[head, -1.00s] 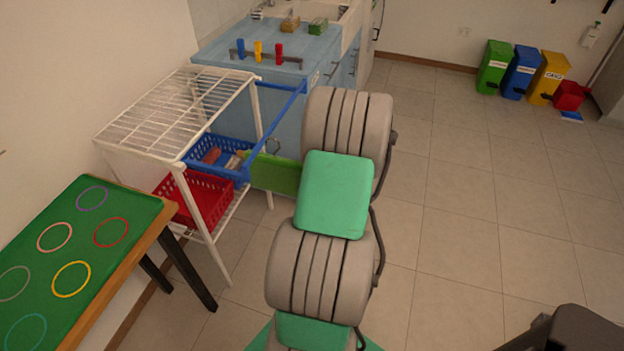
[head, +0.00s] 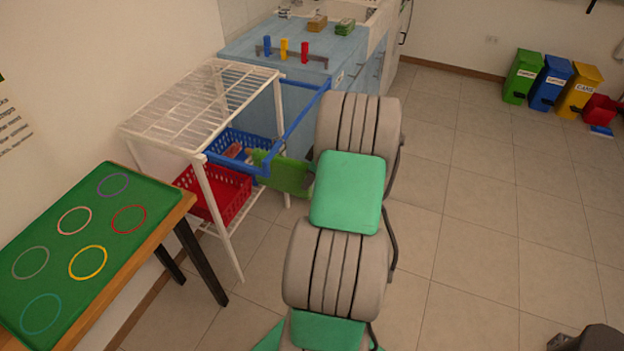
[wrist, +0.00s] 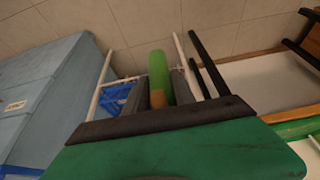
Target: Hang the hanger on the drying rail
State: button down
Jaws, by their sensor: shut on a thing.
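My gripper (wrist: 158,78) shows in the wrist view, its two dark fingers shut on a green piece with a brown end (wrist: 160,64), which I take to be the hanger. The blue drying rail (head: 298,122) is a frame reaching out from the white rack. The hanger sits close by the rail's near corner, a little below the bar. I cannot tell whether they touch, and its hook is not clearly visible.
The white wire rack (head: 205,100) holds a blue basket (head: 232,143) and a red basket (head: 215,190). A green-topped table (head: 90,235) stands front left. A blue counter (head: 290,70) is behind the rail.

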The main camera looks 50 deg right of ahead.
dwell(0.3)
jog(key=c, duration=1)
grip_release()
jog(key=shift+f, duration=0.1)
jog(key=shift+o, duration=0.2)
jog(key=v, duration=0.8)
